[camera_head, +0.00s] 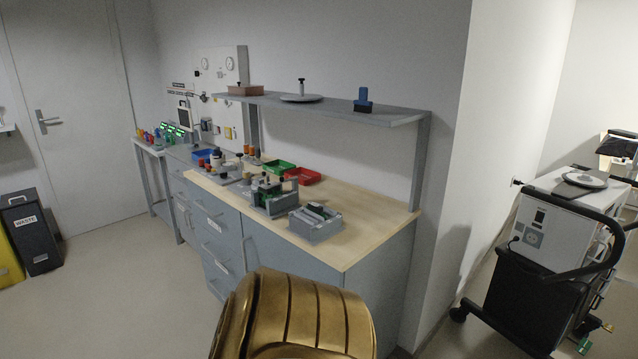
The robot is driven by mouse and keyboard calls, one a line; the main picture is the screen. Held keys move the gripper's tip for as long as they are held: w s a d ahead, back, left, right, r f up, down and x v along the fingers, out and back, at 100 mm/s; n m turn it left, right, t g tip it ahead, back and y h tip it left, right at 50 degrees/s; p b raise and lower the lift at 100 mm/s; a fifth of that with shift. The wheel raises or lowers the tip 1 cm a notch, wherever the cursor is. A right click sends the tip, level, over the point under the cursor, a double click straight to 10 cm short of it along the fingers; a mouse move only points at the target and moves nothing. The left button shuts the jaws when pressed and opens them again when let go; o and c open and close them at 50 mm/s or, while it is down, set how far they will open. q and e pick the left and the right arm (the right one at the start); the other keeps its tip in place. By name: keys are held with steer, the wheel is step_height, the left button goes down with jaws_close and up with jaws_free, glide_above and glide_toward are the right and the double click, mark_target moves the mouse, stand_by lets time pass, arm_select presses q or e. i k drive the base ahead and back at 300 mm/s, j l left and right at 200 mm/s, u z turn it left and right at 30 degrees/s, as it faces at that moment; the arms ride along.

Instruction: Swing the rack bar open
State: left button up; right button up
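I cannot make out with certainty which part is the rack bar. On the wooden bench top (355,235) stand a grey-green rack-like fixture (272,197) and a grey block device (316,224) with dark parts on top. At the right edge is a wheeled cart (545,240) with a curved black handle bar (598,262). Neither of my grippers is in view. A gold rounded part of my own body fills the bottom centre and hides the front of the cabinet.
A grey shelf (392,118) overhangs the bench. Red (303,177) and green bins sit at its back. A black waste bin (30,232) stands by the door (75,115) at left. The floor (130,290) at left is clear. A wall end separates bench and cart.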

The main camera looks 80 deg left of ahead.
mark_target(282, 178)
steer(key=u, duration=0.45)
steer(key=j+u, duration=0.1)
steer(key=u, duration=0.35)
steer(key=j+u, duration=0.1)
steer(key=u, duration=1.2)
steer(key=i+j+u, duration=0.1)
steer(key=u, duration=0.35)
